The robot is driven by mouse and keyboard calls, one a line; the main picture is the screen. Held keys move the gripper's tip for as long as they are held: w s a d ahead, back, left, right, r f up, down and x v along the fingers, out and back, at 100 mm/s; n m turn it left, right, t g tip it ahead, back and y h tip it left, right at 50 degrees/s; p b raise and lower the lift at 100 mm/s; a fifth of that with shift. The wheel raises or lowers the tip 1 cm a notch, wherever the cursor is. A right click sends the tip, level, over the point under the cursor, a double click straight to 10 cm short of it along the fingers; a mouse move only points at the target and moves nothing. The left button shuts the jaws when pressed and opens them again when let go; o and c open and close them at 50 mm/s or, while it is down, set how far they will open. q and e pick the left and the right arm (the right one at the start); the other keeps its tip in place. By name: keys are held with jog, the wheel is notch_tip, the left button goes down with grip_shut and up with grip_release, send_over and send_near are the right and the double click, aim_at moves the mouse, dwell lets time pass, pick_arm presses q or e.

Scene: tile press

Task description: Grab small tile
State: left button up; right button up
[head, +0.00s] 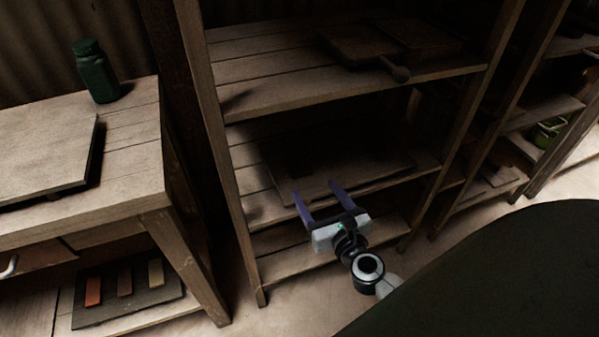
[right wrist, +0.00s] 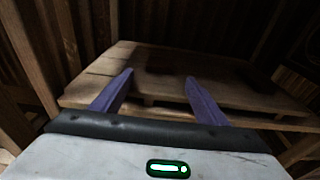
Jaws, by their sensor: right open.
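My right gripper (head: 314,190) is open and empty at the front of the middle shelf of the wooden rack. Its two purple fingers also show in the right wrist view (right wrist: 159,78), pointing into the shelf. Between and beyond the fingertips lies a small dark block (right wrist: 160,63), which may be the small tile; the shadow hides its details. It rests on a wooden board (right wrist: 105,70), apart from the fingers. A second dark shape (right wrist: 258,80) sits farther right on the board. In the head view the shelf inside is too dark to tell these apart. My left gripper is not in view.
The rack's upper shelf (head: 270,97) and posts frame the opening. At left, a bench (head: 135,165) carries a green jar (head: 95,72). Below, a dark board (head: 88,318) holds a red tile (head: 93,291), a brown tile (head: 124,281) and a tan tile (head: 156,272).

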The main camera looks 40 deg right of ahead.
aim_at(300, 166)
jog(key=x, duration=0.9)
jog(key=shift+w+r+b, duration=0.15)
jog(key=shift+b, duration=0.2)
jog(key=shift+c, duration=0.4)
jog(key=c, duration=1.1)
